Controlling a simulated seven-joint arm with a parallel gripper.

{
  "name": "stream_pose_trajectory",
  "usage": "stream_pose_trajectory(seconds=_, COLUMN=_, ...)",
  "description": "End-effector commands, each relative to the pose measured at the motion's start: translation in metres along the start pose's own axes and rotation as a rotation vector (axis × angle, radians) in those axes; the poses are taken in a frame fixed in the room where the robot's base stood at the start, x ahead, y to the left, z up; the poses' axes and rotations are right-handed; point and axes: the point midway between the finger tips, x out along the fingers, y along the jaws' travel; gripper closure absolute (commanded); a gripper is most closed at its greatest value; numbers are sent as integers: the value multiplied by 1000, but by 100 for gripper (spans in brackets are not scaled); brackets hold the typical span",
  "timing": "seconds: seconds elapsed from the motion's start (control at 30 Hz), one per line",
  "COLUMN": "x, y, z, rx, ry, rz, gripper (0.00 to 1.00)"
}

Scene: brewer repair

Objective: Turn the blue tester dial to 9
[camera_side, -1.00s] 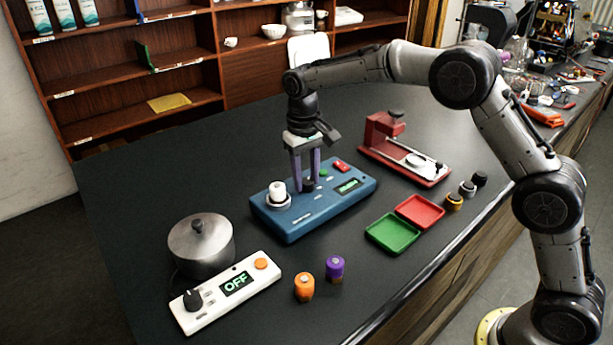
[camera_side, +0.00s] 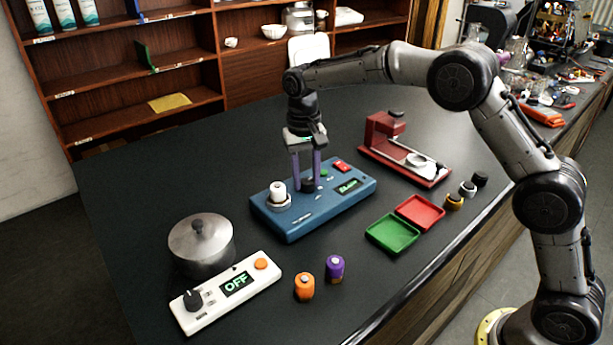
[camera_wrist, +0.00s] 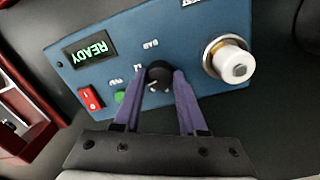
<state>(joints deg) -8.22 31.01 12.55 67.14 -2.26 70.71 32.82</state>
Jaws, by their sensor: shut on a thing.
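The blue tester (camera_side: 325,215) sits on the dark counter, with a lit screen reading READY in the wrist view (camera_wrist: 90,50). Its black dial (camera_wrist: 158,77) is between the fingers of my gripper (camera_wrist: 158,84); it also shows in the side view (camera_side: 308,185). My gripper (camera_side: 307,187) points down with its purple fingers shut on the dial. A white mark shows on the dial, but the number it points at cannot be read. A white cylinder (camera_side: 279,190) stands in the round holder at the tester's left end. The red switch (camera_wrist: 91,97) and green button (camera_wrist: 120,96) are beside the dial.
A red fixture (camera_side: 400,160) stands behind right. Green (camera_side: 393,234) and red (camera_side: 420,212) trays lie to the right. A pot (camera_side: 201,245), a white OFF panel (camera_side: 227,292), and orange (camera_side: 304,287) and purple (camera_side: 335,268) cylinders are in front.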

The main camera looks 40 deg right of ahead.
Motion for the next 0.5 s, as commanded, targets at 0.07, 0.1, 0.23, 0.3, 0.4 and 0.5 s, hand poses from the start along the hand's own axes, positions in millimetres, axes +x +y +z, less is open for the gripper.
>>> stream_pose_trajectory(seconds=0.07, x=-3, y=0, z=-1, rx=0, ry=7, rz=-3, gripper=100)
stream_pose_trajectory(seconds=0.1, x=-3, y=0, z=-1, rx=0, ry=7, rz=-3, gripper=100)
stream_pose_trajectory(seconds=0.23, x=-2, y=0, z=-1, rx=-1, ry=6, rz=-3, gripper=36)
stream_pose_trajectory(seconds=0.3, x=-2, y=0, z=-1, rx=-1, ry=4, rz=-2, gripper=29)
stream_pose_trajectory(seconds=0.4, x=-1, y=0, z=-1, rx=-1, ry=3, rz=-1, gripper=29)
stream_pose_trajectory(seconds=0.5, x=-1, y=0, z=0, rx=-1, ry=2, rz=-1, gripper=29)
